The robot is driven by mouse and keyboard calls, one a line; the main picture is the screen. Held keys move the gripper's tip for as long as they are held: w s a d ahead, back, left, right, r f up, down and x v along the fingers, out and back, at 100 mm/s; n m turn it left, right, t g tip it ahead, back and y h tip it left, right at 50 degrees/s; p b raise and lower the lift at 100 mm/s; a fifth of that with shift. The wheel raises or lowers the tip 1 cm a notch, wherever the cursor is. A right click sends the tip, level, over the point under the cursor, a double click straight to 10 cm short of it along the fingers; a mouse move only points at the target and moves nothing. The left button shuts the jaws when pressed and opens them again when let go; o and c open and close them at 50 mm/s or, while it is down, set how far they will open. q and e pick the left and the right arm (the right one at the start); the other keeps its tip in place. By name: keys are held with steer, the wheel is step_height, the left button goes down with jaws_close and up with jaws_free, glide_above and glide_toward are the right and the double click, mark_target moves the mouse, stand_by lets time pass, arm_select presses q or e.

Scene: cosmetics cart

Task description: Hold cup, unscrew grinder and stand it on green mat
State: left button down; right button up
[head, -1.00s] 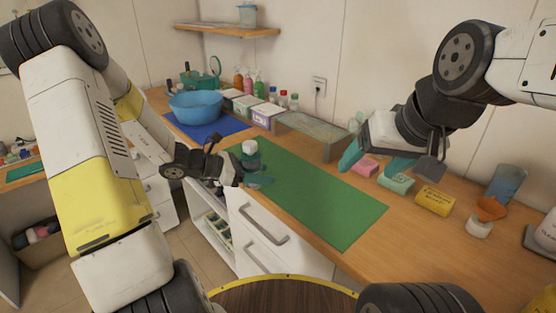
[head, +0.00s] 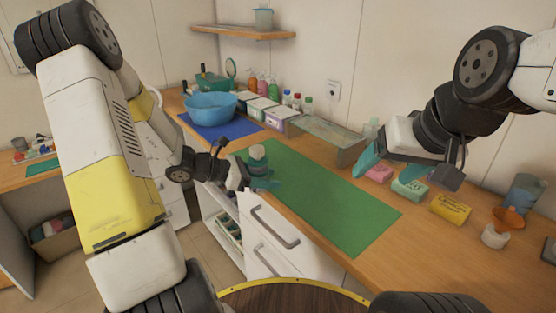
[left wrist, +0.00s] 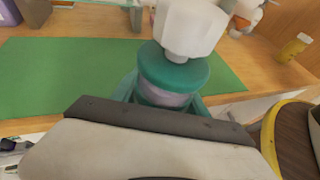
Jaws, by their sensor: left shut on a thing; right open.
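The grinder, with a white faceted top (left wrist: 190,28) and a teal collar (left wrist: 172,72), sits upright on a small cup (left wrist: 163,97), mostly hidden by my gripper in the left wrist view. In the head view the grinder (head: 257,153) is at the left end of the green mat (head: 330,205), near the counter's front edge. My left gripper (head: 264,184) is shut around the cup. I cannot tell whether the cup touches the surface. My right gripper (head: 388,164) is open and empty, above the back of the counter, right of the grinder and apart from it.
A blue bowl (head: 208,105) stands on a blue mat (head: 240,127) at the back left. A grey raised tray (head: 325,138) lies behind the green mat. Pink, teal and yellow (head: 450,209) blocks and an orange funnel (head: 509,217) line the right. Most of the green mat is clear.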

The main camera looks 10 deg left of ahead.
arm_select(q)
steer(key=w+a+f+n+t+y, duration=0.1)
steer(key=w+a+f+n+t, duration=0.15)
steer(key=a+f, duration=0.25)
arm_select(e)
steer(key=shift+o, duration=0.4)
steer(key=w+a+r+m+g+h, duration=0.1)
steer(key=w+a+r+m+g, duration=0.2)
steer(key=w+a+r+m, duration=0.45)
steer(key=w+a+r+m+g, duration=0.2)
steer(key=w+a+r+m, duration=0.2)
steer(key=w+a, duration=0.6)
steer(key=w+a+f+m+g+h, duration=0.1)
steer(key=w+a+m, duration=0.3)
steer(key=a, duration=0.3)
arm_select(q)
steer(key=s+d+r+m+g+h, duration=0.2)
steer(key=d+r+m+g, duration=0.3)
steer(key=r, duration=0.8)
steer(key=d+g, duration=0.1)
steer(key=d, duration=0.2)
steer(key=shift+s+r, duration=0.15)
steer(key=shift+r, duration=0.2)
arm_select(e)
step_height(320, 180, down, 12)
steer(key=shift+s, duration=0.15)
